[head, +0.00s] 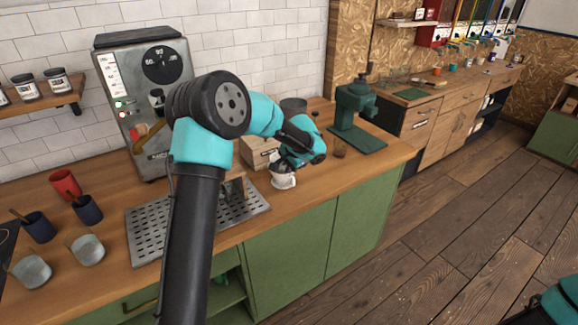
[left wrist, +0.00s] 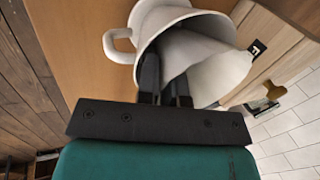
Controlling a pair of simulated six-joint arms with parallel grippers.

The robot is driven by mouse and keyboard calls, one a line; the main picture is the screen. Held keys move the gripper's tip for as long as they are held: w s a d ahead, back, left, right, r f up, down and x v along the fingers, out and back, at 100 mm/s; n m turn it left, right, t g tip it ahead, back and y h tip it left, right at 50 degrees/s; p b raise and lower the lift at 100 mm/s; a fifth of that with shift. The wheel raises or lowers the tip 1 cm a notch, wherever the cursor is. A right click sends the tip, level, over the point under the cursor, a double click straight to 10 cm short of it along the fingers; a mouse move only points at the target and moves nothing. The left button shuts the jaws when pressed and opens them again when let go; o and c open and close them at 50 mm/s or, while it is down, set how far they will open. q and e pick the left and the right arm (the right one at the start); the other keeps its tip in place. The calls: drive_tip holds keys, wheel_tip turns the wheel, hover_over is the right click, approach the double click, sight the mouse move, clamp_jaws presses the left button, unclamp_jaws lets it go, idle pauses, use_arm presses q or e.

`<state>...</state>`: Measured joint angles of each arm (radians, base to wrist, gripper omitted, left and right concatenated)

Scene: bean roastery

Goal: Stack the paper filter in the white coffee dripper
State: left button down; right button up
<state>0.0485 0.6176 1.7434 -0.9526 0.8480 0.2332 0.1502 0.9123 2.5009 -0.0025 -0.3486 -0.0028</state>
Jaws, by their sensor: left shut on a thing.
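The white coffee dripper (head: 285,182) stands near the front edge of the wooden counter. In the left wrist view the dripper (left wrist: 148,20) shows its side handle and its wide mouth. A pale paper filter (left wrist: 205,55) lies inside that mouth, its lower part hidden by the dripper wall and my fingers. My left gripper (head: 283,167) is over the dripper, pointing down. In the left wrist view its two dark fingers (left wrist: 166,80) reach into the mouth and are shut on the filter. My right gripper is out of view.
A cardboard box (head: 258,152) stands just behind the dripper. A green grinder (head: 356,118) is to its right, and a metal drip tray (head: 150,222) and espresso machine (head: 146,85) to its left. Several cups stand at the far left.

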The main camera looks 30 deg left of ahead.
use_arm(q)
drive_tip(key=c, duration=1.5)
unclamp_jaws()
drive_tip(key=shift+c, duration=0.2)
drive_tip(key=shift+r, duration=0.55)
drive_tip(key=v, duration=1.2)
